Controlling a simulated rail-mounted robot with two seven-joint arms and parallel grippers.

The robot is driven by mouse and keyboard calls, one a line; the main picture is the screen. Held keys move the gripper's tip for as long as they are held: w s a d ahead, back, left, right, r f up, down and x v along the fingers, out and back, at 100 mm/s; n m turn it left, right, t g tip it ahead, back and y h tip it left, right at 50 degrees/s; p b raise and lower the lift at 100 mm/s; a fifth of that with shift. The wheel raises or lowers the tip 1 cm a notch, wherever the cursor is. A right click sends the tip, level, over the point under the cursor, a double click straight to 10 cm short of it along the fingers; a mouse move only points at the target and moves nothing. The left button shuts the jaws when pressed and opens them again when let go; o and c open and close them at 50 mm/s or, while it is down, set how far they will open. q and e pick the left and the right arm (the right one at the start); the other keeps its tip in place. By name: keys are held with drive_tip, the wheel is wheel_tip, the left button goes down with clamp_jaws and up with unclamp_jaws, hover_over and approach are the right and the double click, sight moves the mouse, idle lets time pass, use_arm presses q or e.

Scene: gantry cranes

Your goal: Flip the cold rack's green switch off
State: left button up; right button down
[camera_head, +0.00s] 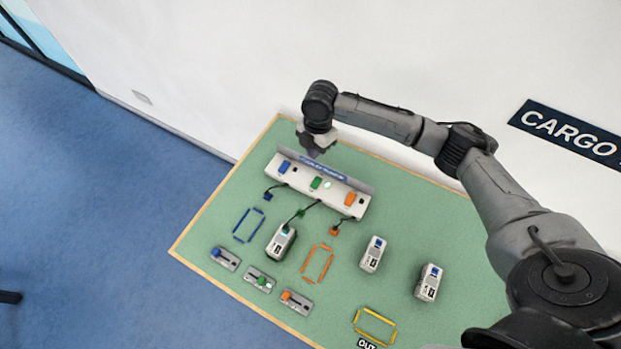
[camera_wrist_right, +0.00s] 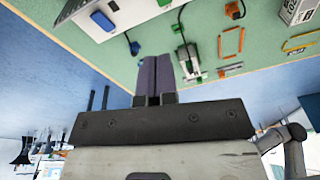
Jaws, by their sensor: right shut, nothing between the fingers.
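The cold rack (camera_head: 334,199) is a white box with a blue label strip along its back, standing on the green table. Its green switch (camera_head: 316,183) sits in the middle, with a small lit light beside it. A blue switch (camera_head: 285,167) and an orange switch (camera_head: 350,199) sit to either side. My right gripper (camera_head: 315,153) is shut and empty, above the rack's back edge and apart from the green switch. In the right wrist view its closed fingers (camera_wrist_right: 154,75) show below the rack (camera_wrist_right: 125,14). My left gripper is not in view.
Cables run from the rack to coloured plugs. The green one reaches a white module (camera_head: 281,242). Two more modules (camera_head: 373,254) (camera_head: 429,283) stand to the right. Slider blocks (camera_head: 260,280) line the front edge. A wall rises behind the table (camera_head: 400,200).

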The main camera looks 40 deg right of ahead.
drive_tip(key=n, duration=0.2)
drive_tip(key=b, duration=0.2)
approach(311, 186)
drive_tip(key=shift+n, duration=0.4)
drive_tip(key=f, duration=0.4)
drive_tip(key=a+f, duration=0.1)
drive_tip(key=f, duration=0.2)
drive_tip(key=shift+s, duration=0.15)
drive_tip(key=shift+f, duration=0.25)
